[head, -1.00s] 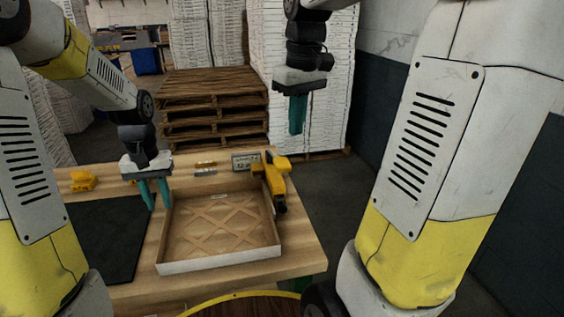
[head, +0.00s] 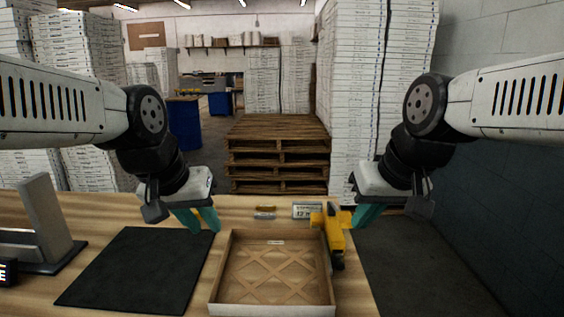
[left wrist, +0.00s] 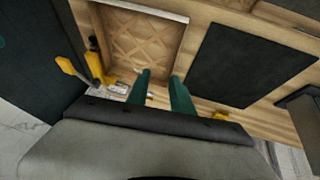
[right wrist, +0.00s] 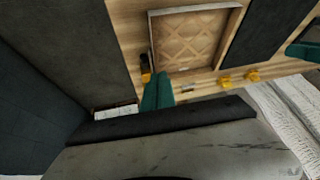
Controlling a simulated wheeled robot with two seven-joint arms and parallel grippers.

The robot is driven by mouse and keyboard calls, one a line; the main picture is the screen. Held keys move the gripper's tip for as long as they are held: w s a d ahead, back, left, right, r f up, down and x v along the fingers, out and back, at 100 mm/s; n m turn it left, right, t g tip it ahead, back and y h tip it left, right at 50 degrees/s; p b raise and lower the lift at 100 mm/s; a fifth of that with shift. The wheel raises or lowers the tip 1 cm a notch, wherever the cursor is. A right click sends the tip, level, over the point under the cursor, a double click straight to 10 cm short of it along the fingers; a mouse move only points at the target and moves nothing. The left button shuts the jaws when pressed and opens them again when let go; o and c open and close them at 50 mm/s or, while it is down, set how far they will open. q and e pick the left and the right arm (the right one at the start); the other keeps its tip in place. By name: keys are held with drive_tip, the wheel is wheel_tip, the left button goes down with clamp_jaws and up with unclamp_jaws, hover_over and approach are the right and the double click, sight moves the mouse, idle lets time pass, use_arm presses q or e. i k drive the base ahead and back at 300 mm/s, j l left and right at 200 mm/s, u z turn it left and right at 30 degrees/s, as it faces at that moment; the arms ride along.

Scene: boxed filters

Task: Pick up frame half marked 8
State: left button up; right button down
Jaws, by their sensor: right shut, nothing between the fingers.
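A shallow cardboard frame half (head: 275,307) with a diagonal lattice lies open side up on the wooden table. A small pale label is on its far inside wall, too small to read, so I cannot confirm an 8. It also shows in the left wrist view (left wrist: 185,35) and the right wrist view (right wrist: 195,10). My left gripper (head: 198,219) is open and empty, beyond the frame's far left corner; its fingers are apart in the left wrist view (left wrist: 161,88). My right gripper (head: 368,216) is shut and empty, to the right of the frame and the tape dispenser.
A yellow tape dispenser (head: 336,236) stands against the frame's right side. A small sign (head: 307,211) stands behind it. A dark mat (head: 135,270) lies left of the frame, with a grey stand (head: 46,225) farther left. Stacked pallets (head: 278,150) stand beyond the table.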

sight(217, 308)
drive_tip(key=j+z, duration=0.15)
drive_tip(key=j, duration=0.3)
drive_tip(key=k+j+z, duration=0.1)
drive_tip(key=j, duration=0.35)
drive_tip(key=k+j+z, duration=0.15)
drive_tip(key=j, duration=0.3)
